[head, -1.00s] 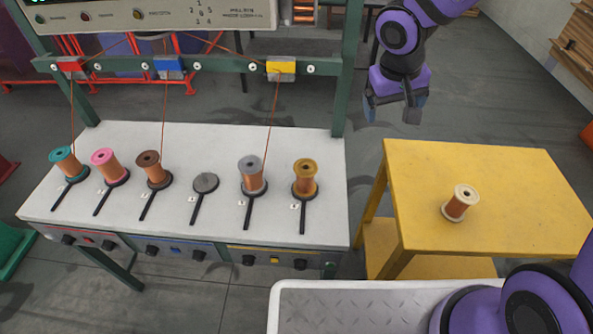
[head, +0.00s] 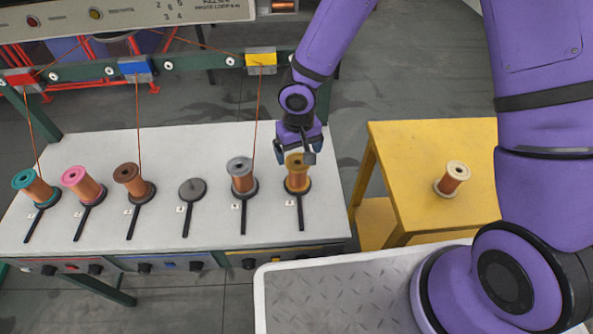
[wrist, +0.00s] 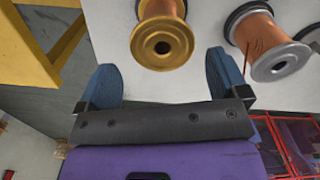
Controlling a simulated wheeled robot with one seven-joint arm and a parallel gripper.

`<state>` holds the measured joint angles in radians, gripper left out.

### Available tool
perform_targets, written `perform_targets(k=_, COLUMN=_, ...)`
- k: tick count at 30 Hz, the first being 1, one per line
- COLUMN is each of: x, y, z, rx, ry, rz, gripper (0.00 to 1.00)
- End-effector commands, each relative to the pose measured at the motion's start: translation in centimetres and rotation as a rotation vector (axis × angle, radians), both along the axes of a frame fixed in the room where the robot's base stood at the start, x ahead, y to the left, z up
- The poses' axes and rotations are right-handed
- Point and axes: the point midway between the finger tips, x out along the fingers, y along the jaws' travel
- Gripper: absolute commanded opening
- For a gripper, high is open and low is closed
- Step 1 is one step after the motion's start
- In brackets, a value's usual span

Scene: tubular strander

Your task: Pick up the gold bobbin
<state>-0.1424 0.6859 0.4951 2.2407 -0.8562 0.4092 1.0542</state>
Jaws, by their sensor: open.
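The gold bobbin (head: 297,174) has gold flanges and copper wire and stands upright on the rightmost black holder of the white bench. It also shows in the wrist view (wrist: 162,43), just beyond the fingertips and roughly between their lines.
A grey bobbin (head: 242,176) stands close to the left, with a wire rising from it. An empty holder (head: 192,190) and brown (head: 133,182), pink (head: 83,186) and teal (head: 36,187) bobbins stand further left. A yellow table (head: 420,212) with a cream bobbin (head: 453,178) is at right.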

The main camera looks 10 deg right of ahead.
Motion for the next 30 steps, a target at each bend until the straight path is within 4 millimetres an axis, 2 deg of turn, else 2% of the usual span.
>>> perform_targets(k=3, x=0.0, y=0.0, z=-1.5, rx=-0.001, ry=0.001, rz=0.001, gripper=0.93)
perform_targets(k=11, x=-0.1, y=0.1, z=-3.2, rx=-0.002, ry=0.002, rz=0.001, gripper=0.93)
perform_targets(k=19, x=-0.4, y=0.3, z=-6.7, rx=-0.002, ry=0.002, rz=0.001, gripper=0.93)
perform_targets(k=29, x=-0.3, y=0.3, z=-7.3, rx=0.000, ry=-0.001, rz=-0.001, gripper=0.93)
perform_targets(k=30, x=-0.3, y=0.3, z=-7.3, rx=0.000, ry=-0.001, rz=-0.001, gripper=0.88)
